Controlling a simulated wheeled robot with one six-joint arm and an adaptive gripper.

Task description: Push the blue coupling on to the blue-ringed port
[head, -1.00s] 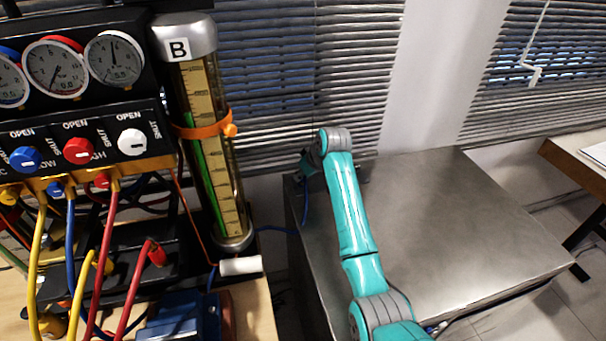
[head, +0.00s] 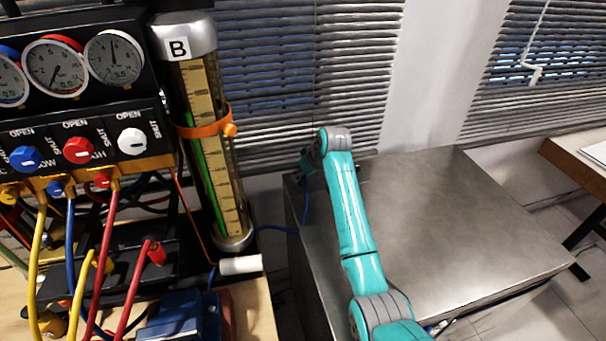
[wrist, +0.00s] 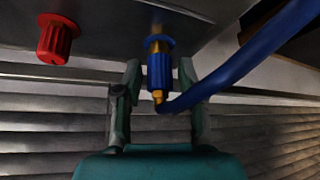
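In the wrist view the blue coupling (wrist: 159,72) stands upright directly under the blue-ringed port (wrist: 160,42), in line with it. Some brass shows between the ring and the coupling's blue body; I cannot tell how far the coupling is on. A blue hose (wrist: 232,72) bends away from its brass lower end to the upper right. My gripper (wrist: 160,75) has one finger on each side of the coupling, with a narrow gap visible on both sides. It looks open. In the head view my arm hides the port and coupling.
A red knob or cap (wrist: 57,40) hangs from the same grey underside, left of the port. In the head view a metal-topped box (head: 450,220) stands under my arm. The gauge rig (head: 85,140) and glass column B (head: 210,150) stand to its left.

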